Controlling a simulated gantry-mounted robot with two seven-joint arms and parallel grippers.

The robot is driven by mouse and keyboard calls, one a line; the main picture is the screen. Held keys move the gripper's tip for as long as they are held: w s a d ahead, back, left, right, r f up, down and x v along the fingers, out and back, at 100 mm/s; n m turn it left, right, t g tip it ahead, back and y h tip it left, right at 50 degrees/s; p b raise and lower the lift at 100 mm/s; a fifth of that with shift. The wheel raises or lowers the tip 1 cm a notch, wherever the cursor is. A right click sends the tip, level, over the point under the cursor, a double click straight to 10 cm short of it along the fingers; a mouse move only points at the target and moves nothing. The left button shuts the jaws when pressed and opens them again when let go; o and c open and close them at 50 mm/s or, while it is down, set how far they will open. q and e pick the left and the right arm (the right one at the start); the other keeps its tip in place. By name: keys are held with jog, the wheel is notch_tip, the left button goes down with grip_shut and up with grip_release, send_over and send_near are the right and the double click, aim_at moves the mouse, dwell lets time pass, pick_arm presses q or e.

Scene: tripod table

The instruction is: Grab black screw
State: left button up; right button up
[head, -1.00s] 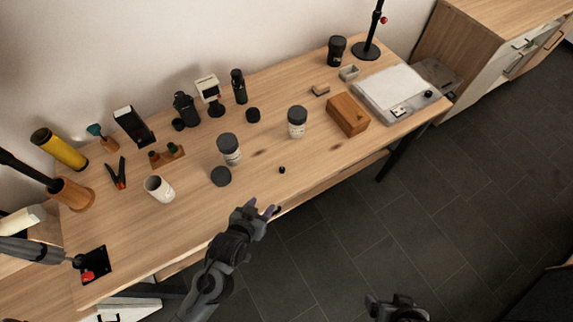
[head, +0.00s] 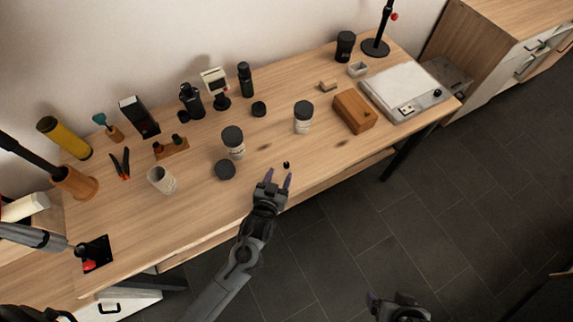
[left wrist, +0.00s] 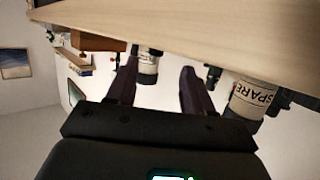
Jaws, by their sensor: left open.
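The small black screw (head: 286,165) stands on the wooden table (head: 330,165) near its front edge in the head view. My left gripper (head: 277,178) is open and empty, with its two fingers pointing toward the screw. The screw is just beyond the right fingertip, not between the fingers. In the left wrist view the spread fingers (left wrist: 155,95) show with nothing gripped; I cannot pick out the screw there for certain. My right gripper (head: 398,305) is low at the bottom of the head view, away from the table; its jaws are unclear.
Two jars with dark lids, one left (head: 233,143) and one right (head: 303,118), stand behind the screw. A dark round lid (head: 225,170) lies left of the gripper. A wooden box (head: 354,111) is farther right. The table around the screw is clear.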

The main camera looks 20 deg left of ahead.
aim_at(286, 165)
pick_arm(q)
jog(key=x, duration=0.3)
jog(key=b+x, duration=0.1)
jog(key=x, duration=0.1)
jog(key=shift+d, duration=0.3)
jog(key=shift+c, duration=0.3)
grip_shut()
